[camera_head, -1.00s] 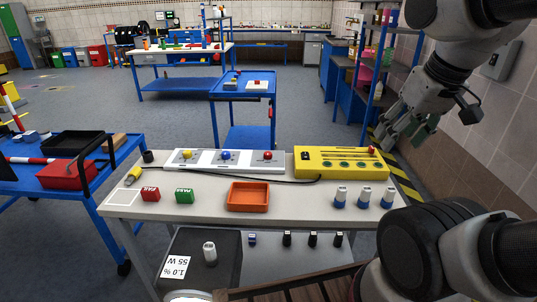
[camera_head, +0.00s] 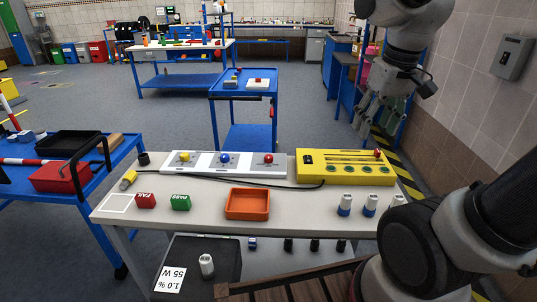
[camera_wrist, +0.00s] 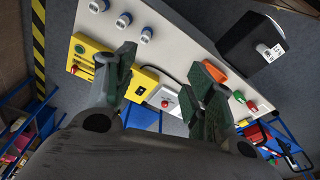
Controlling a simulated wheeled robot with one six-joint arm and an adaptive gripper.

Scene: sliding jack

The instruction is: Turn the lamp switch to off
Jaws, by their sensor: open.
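The yellow box (camera_head: 345,168) stands at the back right of the white table. It has a small black switch (camera_head: 308,159) at its left end, slots, a red knob (camera_head: 377,153) at its right end and a row of green circles. I cannot tell for sure which part is the lamp switch. My gripper (camera_head: 375,122) is open and empty, raised behind and above the box's right end. In the wrist view, my gripper (camera_wrist: 165,82) has its fingers spread, and the left finger hides part of the yellow box (camera_wrist: 84,58). The black switch (camera_wrist: 140,90) shows between the fingers.
A white panel (camera_head: 225,164) with yellow, blue and red buttons adjoins the box on the left. A black cable runs in front. A wall is at right.

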